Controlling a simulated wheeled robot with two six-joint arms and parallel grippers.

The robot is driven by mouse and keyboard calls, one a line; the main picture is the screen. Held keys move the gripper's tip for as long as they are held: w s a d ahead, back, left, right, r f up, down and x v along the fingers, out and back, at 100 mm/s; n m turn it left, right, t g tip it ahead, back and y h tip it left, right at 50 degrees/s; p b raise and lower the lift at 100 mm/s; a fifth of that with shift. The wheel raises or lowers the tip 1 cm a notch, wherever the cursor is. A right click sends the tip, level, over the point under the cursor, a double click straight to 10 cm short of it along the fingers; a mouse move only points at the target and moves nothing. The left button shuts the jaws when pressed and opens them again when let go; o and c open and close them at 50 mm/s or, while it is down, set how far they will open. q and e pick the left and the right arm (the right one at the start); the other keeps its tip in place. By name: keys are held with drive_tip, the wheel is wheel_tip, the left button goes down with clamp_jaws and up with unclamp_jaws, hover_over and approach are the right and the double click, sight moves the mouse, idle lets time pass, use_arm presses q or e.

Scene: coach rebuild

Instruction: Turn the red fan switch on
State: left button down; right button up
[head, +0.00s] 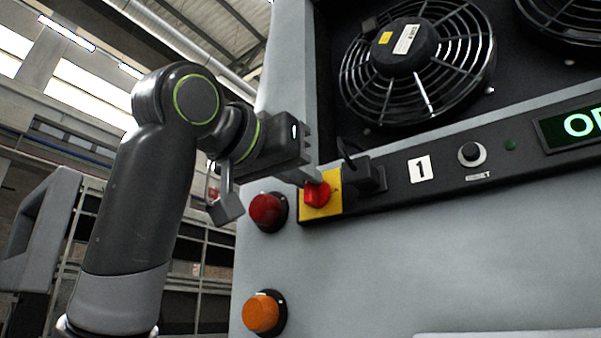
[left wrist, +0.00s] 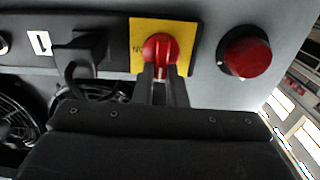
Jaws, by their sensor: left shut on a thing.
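The red fan switch (head: 317,194) is a rotary knob on a yellow plate (head: 334,207), at the left end of a dark control strip. It also shows in the left wrist view (left wrist: 159,47), on its yellow plate (left wrist: 185,30). My left gripper (head: 312,181) reaches in from the left, and its fingers are shut on the switch's red handle. In the left wrist view the two dark fingers (left wrist: 163,75) lie close together over the lower part of the knob. The fingertips partly hide the handle. My right gripper is in neither view.
A red round lamp (head: 267,211) sits just left of the switch, with an orange lamp (head: 262,312) below. A black plug with a cable (head: 369,178) sits right of the switch. A caged fan (head: 415,60) is above.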

use_arm(q)
drive_tip(key=shift+m, duration=0.3)
drive_tip(key=m, duration=0.4)
drive_tip(key=m+b, duration=0.1)
drive_tip(key=m, duration=0.3)
drive_tip(key=s+d+f+m, duration=0.1)
drive_tip(key=m, duration=0.3)
drive_tip(key=shift+d+m+b, duration=0.1)
drive_tip(key=shift+m+b, duration=0.25)
drive_tip(key=shift+m, duration=0.05)
drive_tip(key=shift+f+m, duration=0.15)
drive_tip(key=shift+m, duration=1)
drive_tip(key=shift+f+m, duration=0.15)
drive_tip(key=shift+m, duration=1)
drive_tip(key=c, duration=1.5)
unclamp_jaws()
drive_tip(key=shift+d, duration=0.1)
drive_tip(key=shift+o, duration=0.2)
